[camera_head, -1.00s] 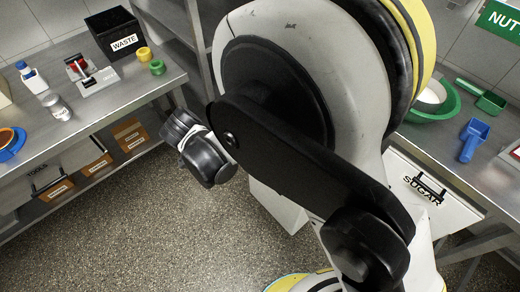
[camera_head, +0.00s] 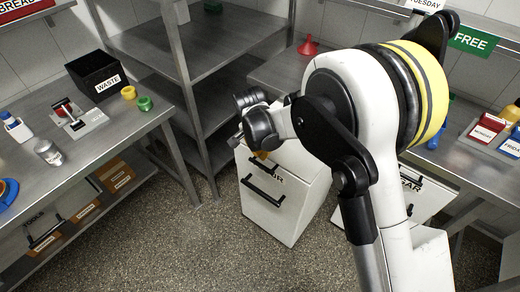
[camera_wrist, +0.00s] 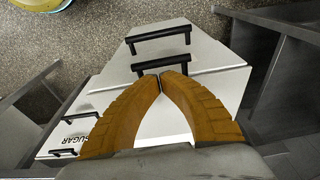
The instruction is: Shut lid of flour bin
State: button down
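The flour bin (camera_head: 285,215) is a white box on the floor under the counter, its label partly hidden by my gripper. It has two black handles, one above the other. It also shows in the wrist view (camera_wrist: 215,50), with its upper-in-picture handle (camera_wrist: 160,39) and a second handle (camera_wrist: 160,63) just past my fingertips. Whether its lid is fully shut I cannot tell. My gripper (camera_wrist: 160,80) has orange fingers whose tips meet, with nothing visible between them. In the head view it is above the bin, mostly hidden by my wrist.
The sugar bin (camera_wrist: 60,138) stands beside the flour bin, at left in the wrist view. A steel counter (camera_head: 275,75) with a red funnel (camera_head: 308,46) is behind. Another steel table (camera_head: 75,155) with a black waste box (camera_head: 93,75) stands left. Floor in front is clear.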

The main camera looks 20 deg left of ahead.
jog(key=f, duration=0.1)
jog(key=f+b, duration=0.1)
jog(key=f, duration=0.3)
jog(key=shift+w+d+f+b, duration=0.1)
jog(key=shift+w+d+b, duration=0.1)
jog(key=shift+w+b, duration=0.2)
